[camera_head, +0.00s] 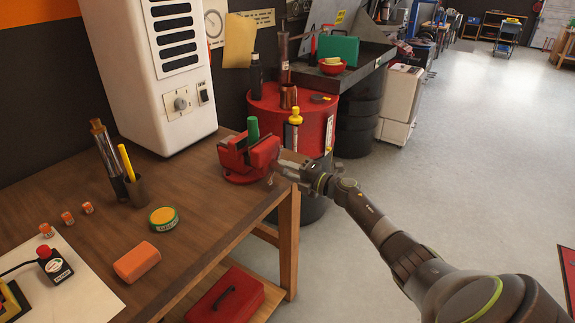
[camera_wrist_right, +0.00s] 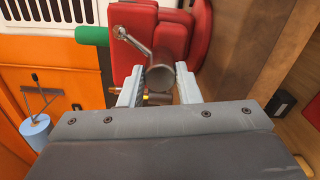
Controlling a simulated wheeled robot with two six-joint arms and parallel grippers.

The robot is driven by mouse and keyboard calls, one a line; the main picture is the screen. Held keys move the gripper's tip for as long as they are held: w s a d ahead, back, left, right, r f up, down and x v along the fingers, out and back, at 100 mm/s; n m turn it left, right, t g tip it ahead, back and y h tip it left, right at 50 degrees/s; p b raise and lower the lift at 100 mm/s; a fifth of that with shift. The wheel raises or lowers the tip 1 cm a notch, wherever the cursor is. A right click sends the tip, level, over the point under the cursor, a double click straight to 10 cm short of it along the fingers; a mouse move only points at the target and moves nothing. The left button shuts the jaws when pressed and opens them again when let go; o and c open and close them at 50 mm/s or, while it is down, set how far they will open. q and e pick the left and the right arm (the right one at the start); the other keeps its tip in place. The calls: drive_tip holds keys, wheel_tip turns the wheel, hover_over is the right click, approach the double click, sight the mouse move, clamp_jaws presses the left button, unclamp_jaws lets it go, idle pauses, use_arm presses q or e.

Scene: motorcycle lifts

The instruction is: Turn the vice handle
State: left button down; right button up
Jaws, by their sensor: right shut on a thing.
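The red vice (camera_head: 240,157) is at the right edge of the wooden workbench, with a green cylinder (camera_head: 253,129) upright in its jaws. In the right wrist view the vice (camera_wrist_right: 180,35) fills the top middle. The vice handle (camera_wrist_right: 137,43), a thin metal bar, runs down from its knob to the round dark screw end between my fingers. My right gripper (camera_wrist_right: 159,88) is shut on the handle in front of the vice. In the head view my right gripper (camera_head: 279,170) partly hides the handle. My left gripper is not in view.
A red drum (camera_head: 310,117) with bottles stands behind the vice.

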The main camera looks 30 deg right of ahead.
drive_tip(key=m+p, duration=0.2)
drive_tip(key=m, duration=0.2)
drive_tip(key=shift+f+m+p, duration=0.1)
drive_tip(key=shift+m+p, duration=0.2)
drive_tip(key=shift+p, duration=0.1)
drive_tip(key=m+p, duration=0.2)
drive_tip(key=m, duration=0.1)
drive_tip(key=shift+s+f+m, duration=0.1)
drive_tip(key=shift+m, duration=0.3)
drive_tip(key=m+p, duration=0.2)
drive_tip(key=m, duration=0.2)
drive_tip(key=shift+f, duration=0.1)
drive_tip(key=shift+f+m+p, duration=0.1)
drive_tip(key=shift+m+p, duration=0.5)
drive_tip(key=shift+m, duration=1.6)
drive_tip(key=o, duration=0.7)
drive_tip(key=shift+d, duration=0.1)
drive_tip(key=shift+o, duration=1.4)
drive_tip(key=shift+s+d+r, duration=0.1)
drive_tip(key=shift+s+r, duration=0.15)
drive_tip(key=shift+w, duration=0.1)
